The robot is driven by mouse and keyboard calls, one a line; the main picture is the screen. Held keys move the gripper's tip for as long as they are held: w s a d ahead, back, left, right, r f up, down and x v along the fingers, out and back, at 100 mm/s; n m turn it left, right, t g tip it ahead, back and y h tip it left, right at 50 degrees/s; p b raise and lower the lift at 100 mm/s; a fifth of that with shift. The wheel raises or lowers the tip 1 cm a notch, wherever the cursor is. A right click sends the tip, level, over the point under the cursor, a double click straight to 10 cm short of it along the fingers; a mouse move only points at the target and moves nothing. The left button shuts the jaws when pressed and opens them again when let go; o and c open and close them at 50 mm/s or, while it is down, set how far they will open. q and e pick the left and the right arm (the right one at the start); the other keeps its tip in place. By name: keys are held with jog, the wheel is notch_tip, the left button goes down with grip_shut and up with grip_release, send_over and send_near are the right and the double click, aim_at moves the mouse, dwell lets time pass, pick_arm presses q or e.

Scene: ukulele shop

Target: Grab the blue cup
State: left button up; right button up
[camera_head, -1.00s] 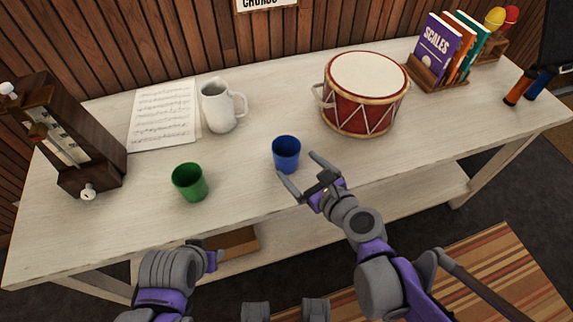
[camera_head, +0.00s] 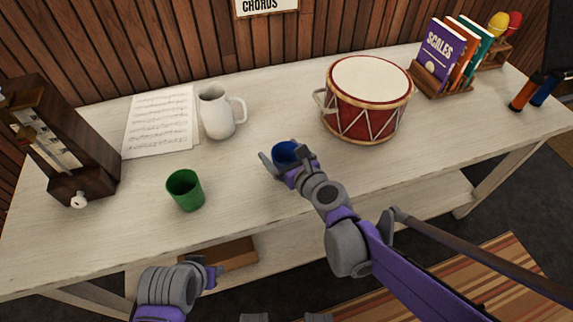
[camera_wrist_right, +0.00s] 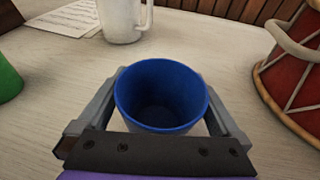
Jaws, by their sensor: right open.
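The blue cup (camera_head: 285,152) stands upright on the table, its lower part hidden in the head view by my right gripper (camera_head: 285,160). In the right wrist view the empty blue cup (camera_wrist_right: 161,92) sits between the two open fingers of my right gripper (camera_wrist_right: 160,105), one on each side. Narrow gaps seem to show beside the cup, and I cannot tell whether either finger touches it. My left arm's end (camera_head: 185,285) shows low at the left, in front of the table; its fingers cannot be made out.
A green cup (camera_head: 185,191) stands to the left on the table (camera_head: 240,220). A red drum (camera_head: 366,100) stands to the right. A metronome (camera_head: 62,140) is at far left, a book rack (camera_head: 440,85) at back right.

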jog(key=c, duration=1.2)
jog(key=shift+o, duration=0.2)
jog(key=shift+r, duration=0.2)
